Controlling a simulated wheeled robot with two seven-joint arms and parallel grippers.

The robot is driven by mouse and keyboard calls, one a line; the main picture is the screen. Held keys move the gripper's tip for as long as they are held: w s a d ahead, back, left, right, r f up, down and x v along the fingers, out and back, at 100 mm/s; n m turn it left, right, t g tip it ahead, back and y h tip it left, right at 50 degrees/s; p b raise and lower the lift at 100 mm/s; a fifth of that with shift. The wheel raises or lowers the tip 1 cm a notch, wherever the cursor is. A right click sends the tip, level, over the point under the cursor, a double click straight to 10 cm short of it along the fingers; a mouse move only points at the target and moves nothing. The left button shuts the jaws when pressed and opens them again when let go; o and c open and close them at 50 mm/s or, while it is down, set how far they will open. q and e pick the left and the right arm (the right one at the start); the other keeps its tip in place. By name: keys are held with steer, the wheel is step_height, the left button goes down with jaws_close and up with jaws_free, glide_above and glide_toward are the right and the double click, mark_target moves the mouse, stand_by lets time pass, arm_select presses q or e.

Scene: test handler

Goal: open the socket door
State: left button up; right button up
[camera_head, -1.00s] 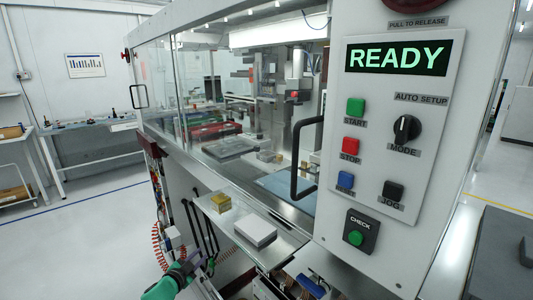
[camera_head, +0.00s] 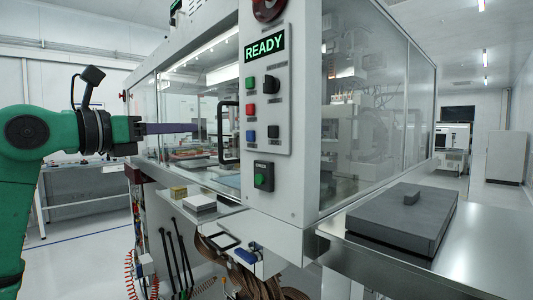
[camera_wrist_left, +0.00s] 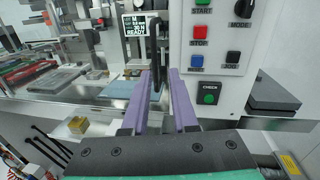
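The machine's clear front door has a black upright D-shaped handle (camera_head: 228,131) beside the control panel. It is closed as far as I can tell. The handle also shows in the left wrist view (camera_wrist_left: 154,45). My left gripper (camera_head: 200,128) is level with the handle and a little left of it in the head view. In the left wrist view, its two purple fingers (camera_wrist_left: 160,73) are apart, with the handle beyond and between their tips in the picture. The fingers do not visibly touch it. My right gripper is not in view.
The control panel (camera_head: 267,90) with a READY display stands right of the handle. A ledge below holds a yellow block (camera_head: 179,191) and a white box (camera_head: 199,203). A dark grey slab (camera_head: 403,220) lies on the metal counter at right.

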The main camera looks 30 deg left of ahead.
arm_select(q)
steer(key=p, duration=1)
glide_above(230, 160)
steer(key=shift+w+a+y, duration=0.35)
steer(key=shift+w+y, duration=0.05)
steer(key=shift+w, duration=0.05)
steer(key=shift+w+f, duration=0.1)
steer(key=shift+f, duration=0.15)
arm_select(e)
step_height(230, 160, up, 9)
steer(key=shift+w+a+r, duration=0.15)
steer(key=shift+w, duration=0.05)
arm_select(q)
jaws_close()
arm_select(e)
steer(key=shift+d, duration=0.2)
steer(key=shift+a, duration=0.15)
